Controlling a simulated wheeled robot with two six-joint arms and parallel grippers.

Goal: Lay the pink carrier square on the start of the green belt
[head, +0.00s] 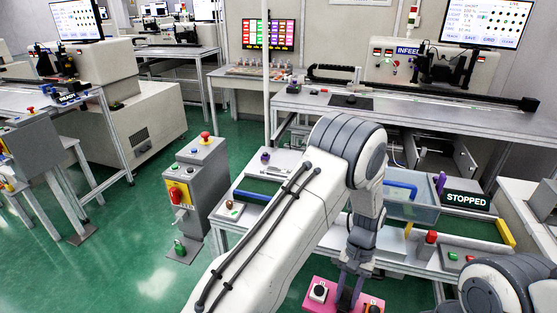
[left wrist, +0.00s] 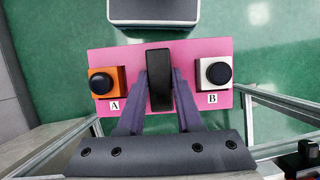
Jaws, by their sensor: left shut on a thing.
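The pink carrier square (head: 312,298) is at the bottom of the head view, partly hidden by my left gripper (head: 348,296). In the left wrist view, the carrier (left wrist: 190,48) bears an orange block with a black knob by letter A and a white block with a black knob by letter B. My left gripper (left wrist: 159,90) is shut on the black grip (left wrist: 159,65) between them. Green floor shows around the carrier there. My right gripper is out of view.
A "STOPPED" sign (head: 467,200) and a blue-grey bin (head: 412,208) stand behind the right strip. A yellow bar (head: 505,232) and red-topped post (head: 430,238) stand near it. A grey control pedestal (head: 200,185) stands at left. Part of my right arm fills the lower right.

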